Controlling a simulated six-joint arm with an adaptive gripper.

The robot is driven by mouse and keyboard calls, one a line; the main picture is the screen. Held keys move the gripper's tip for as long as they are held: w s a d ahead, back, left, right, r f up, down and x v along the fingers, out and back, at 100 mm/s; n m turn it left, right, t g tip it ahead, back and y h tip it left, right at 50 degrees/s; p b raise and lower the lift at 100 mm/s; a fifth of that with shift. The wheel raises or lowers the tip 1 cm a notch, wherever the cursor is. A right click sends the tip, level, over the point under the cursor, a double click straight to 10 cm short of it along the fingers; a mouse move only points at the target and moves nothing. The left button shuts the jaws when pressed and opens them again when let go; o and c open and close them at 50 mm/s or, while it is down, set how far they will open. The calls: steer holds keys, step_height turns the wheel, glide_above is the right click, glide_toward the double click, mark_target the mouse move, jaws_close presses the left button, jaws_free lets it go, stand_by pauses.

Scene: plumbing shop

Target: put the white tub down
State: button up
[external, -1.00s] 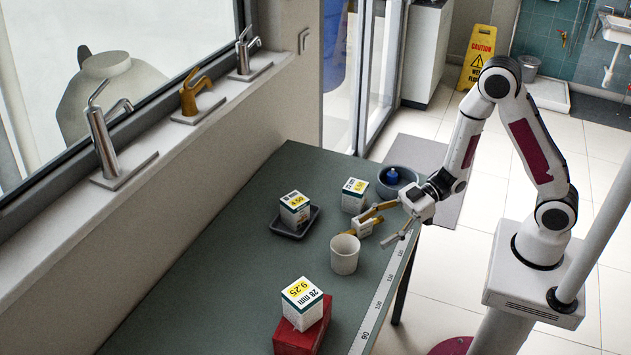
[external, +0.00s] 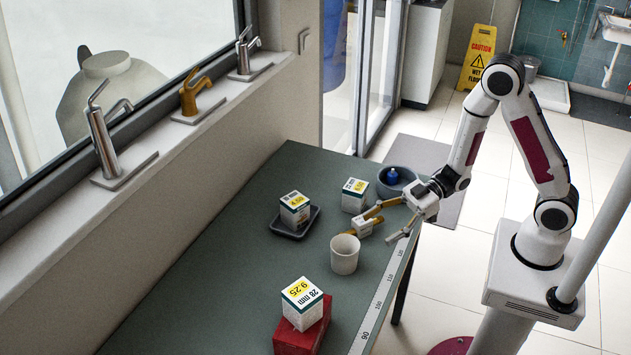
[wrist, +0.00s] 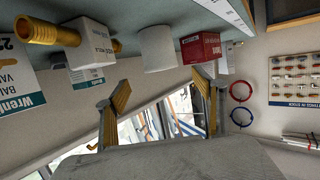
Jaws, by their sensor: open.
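The white tub (external: 345,255) stands upright on the green table, near its right edge. In the wrist view it (wrist: 158,48) appears at the top middle, beyond the fingertips. My gripper (external: 380,227) is open and empty, up and to the right of the tub in the external view and apart from it. Its two yellow-padded fingers (wrist: 164,88) are spread wide in the wrist view, with nothing between them.
A white box (external: 355,195) and a grey bowl (external: 381,188) with a blue item stand farther back. A dark tray (external: 311,222) holds another box. A box (external: 303,302) sits on a red block (external: 290,340) in front.

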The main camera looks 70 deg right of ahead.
steer(key=shift+w, duration=0.1)
steer(key=d+r+m+t+h, duration=0.1)
steer(key=d+r+m+h, duration=0.2)
steer(key=d+r+h, duration=0.45)
steer(key=d+r+m+h, duration=0.2)
steer(key=d+h, duration=0.2)
steer(key=d, duration=0.6)
steer(key=s+r+m+g, duration=0.2)
steer(key=s, duration=0.9)
steer(key=s+r+m+g, duration=0.2)
steer(key=s+r+m, duration=0.1)
steer(key=s, duration=0.8)
steer(key=shift+s+a+r, duration=0.2)
steer(key=shift+s+a, duration=0.1)
steer(key=shift+s, duration=0.1)
